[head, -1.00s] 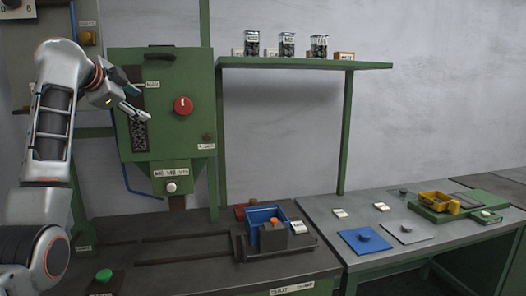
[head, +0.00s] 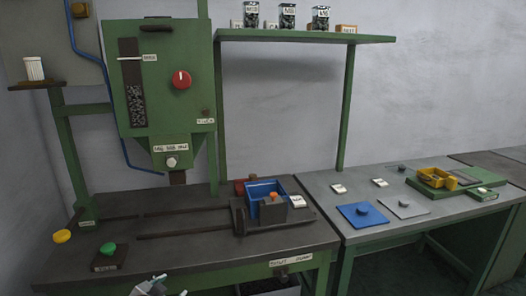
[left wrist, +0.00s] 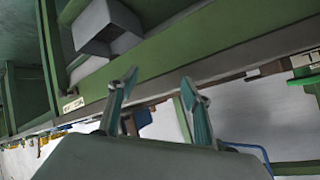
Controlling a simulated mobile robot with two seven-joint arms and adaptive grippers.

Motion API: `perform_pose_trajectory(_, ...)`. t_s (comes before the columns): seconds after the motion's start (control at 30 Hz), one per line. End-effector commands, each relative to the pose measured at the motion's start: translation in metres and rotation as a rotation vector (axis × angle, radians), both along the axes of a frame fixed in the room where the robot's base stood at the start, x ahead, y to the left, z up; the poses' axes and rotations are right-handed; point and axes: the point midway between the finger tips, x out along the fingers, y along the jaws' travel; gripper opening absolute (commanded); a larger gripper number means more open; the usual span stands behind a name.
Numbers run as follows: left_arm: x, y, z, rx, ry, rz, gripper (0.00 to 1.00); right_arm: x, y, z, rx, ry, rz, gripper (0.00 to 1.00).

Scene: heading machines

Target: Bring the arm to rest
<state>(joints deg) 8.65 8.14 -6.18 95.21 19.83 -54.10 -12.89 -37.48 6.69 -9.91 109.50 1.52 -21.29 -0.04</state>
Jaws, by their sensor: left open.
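My left gripper (head: 162,288) shows at the bottom edge of the head view, low in front of the bench's front edge. Only its tip end is in that view; the rest of the arm is out of frame. In the left wrist view the two fingers (left wrist: 158,95) stand apart with nothing between them. A green bench frame passes behind them there. My right gripper is in neither view.
The dark bench (head: 200,249) carries a green button (head: 108,248), a yellow knob (head: 62,236) and a blue bin (head: 262,187). The green machine (head: 165,85) stands behind. A grey table (head: 330,190) with a blue plate (head: 362,215) is to the right.

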Motion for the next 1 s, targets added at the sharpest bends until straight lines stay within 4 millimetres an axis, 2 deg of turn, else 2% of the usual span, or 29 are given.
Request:
perform_pose_trajectory(0.03,-0.028,-0.005,-0.027,-0.021,0.018,0.008,0.49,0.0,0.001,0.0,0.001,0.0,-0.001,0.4)
perform_pose_trajectory(0.1,-0.061,-0.012,-0.054,-0.051,0.029,0.019,0.49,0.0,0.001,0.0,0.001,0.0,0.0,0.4)
perform_pose_trajectory(0.17,-0.091,-0.018,-0.073,-0.08,0.037,0.03,0.49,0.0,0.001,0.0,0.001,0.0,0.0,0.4)
perform_pose_trajectory(0.3,-0.164,-0.032,-0.112,-0.146,0.059,0.052,0.49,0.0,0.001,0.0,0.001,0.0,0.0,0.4)
perform_pose_trajectory(0.5,-0.263,-0.051,-0.141,-0.24,0.086,0.081,0.49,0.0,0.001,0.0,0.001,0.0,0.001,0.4)
perform_pose_trajectory(0.6,-0.296,-0.058,-0.145,-0.275,0.094,0.092,0.49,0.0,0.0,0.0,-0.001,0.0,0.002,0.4)
perform_pose_trajectory(0.7,-0.315,-0.062,-0.146,-0.297,0.098,0.097,0.49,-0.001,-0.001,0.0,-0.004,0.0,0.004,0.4)
perform_pose_trajectory(0.77,-0.322,-0.064,-0.146,-0.303,0.099,0.1,0.49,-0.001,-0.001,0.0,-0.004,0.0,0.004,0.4)
perform_pose_trajectory(1.0,-0.324,-0.064,-0.146,-0.308,0.099,0.101,0.49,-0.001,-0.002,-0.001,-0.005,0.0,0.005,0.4)
